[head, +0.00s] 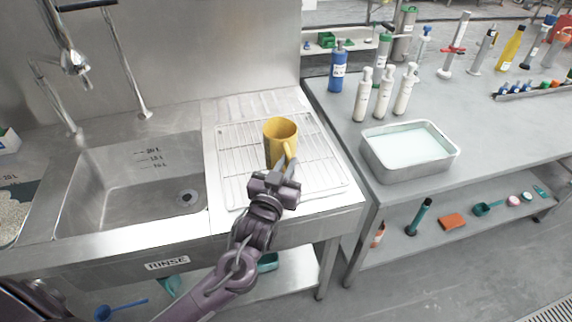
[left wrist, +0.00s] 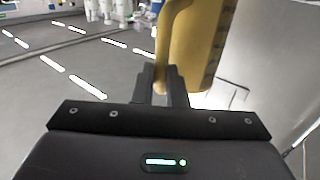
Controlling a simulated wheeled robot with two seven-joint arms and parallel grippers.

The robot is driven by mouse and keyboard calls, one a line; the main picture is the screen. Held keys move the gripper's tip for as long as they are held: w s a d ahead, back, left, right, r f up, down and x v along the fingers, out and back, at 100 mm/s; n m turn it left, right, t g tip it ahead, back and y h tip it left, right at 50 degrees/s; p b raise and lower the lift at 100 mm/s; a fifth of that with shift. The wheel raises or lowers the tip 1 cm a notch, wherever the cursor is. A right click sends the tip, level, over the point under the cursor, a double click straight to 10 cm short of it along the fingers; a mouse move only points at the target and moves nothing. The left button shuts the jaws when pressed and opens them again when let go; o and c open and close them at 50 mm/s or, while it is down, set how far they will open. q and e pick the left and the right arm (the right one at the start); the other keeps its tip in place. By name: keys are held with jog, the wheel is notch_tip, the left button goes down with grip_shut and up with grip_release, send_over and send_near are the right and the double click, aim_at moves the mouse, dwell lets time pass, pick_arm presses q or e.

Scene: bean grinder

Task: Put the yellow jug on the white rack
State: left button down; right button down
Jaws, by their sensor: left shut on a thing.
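The yellow jug (head: 280,138) is upright over the white wire rack (head: 236,171) in the head view. My left gripper (head: 287,168) is shut on the jug's handle, on the near side of the jug. The left wrist view shows the jug (left wrist: 199,45) large, with my left fingers (left wrist: 161,84) closed on its handle. I cannot tell whether the jug's base touches the rack or hangs just above it. My right gripper is in neither view.
A steel sink (head: 130,185) with taps lies left of the rack. A grey table (head: 480,130) stands to the right, with white bottles (head: 383,95), a blue bottle (head: 338,72) and a metal tray (head: 371,163) of pale liquid. The rack around the jug is clear.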

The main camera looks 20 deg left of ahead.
pick_arm(q)
jog(key=shift+f, duration=0.15)
jog(key=c, duration=1.5)
grip_release()
jog(key=shift+o, duration=0.2)
jog(key=shift+r, duration=0.25)
jog(key=s+b, duration=0.2)
jog(key=s, duration=1)
jog(key=shift+f, duration=0.15)
